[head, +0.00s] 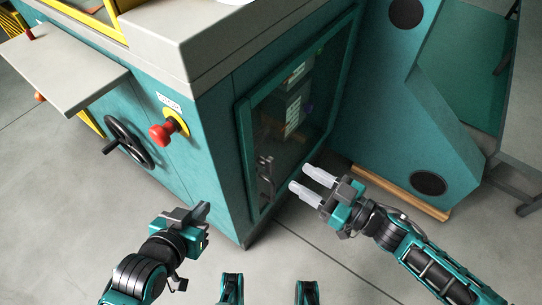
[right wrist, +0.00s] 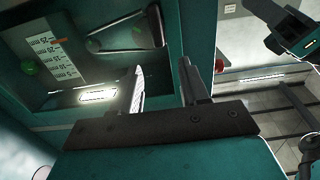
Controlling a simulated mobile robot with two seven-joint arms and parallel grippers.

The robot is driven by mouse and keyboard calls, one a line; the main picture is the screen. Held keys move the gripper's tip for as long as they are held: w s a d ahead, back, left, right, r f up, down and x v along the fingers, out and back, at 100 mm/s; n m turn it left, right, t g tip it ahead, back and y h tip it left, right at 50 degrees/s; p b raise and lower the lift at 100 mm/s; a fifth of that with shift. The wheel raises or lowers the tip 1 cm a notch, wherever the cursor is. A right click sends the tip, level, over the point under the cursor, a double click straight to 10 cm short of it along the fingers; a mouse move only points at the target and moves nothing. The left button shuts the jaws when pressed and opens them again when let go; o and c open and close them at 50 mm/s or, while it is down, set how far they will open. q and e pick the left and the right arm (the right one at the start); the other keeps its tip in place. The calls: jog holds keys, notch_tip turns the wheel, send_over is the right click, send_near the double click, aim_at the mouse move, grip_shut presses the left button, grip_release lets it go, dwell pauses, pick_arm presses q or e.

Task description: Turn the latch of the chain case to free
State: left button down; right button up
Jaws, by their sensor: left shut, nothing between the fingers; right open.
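The chain case is the teal box-like machine side with a dark windowed door (head: 297,110). A small grey metal fitting (head: 265,170), perhaps the latch, shows at the door's lower left; I cannot tell its turn position. My right gripper (head: 301,179) is open and empty, its two pale fingers pointing at the door just right of that fitting, with no clear contact. In the right wrist view its fingers (right wrist: 164,88) stand apart before the dark recess of the case. No latch is clearly made out there. My left gripper (head: 203,211) is shut and empty, low in front of the machine.
A black handwheel (head: 128,142) and a red knob (head: 163,132) on a yellow base stick out from the machine's left face. A grey shelf (head: 65,75) juts out at upper left. A teal panel with black discs (head: 428,183) stands at right. The floor in front is clear.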

aim_at(274, 161)
jog(key=b+x, duration=0.1)
jog(key=x, duration=0.9)
jog(key=shift+b, duration=0.3)
grip_shut()
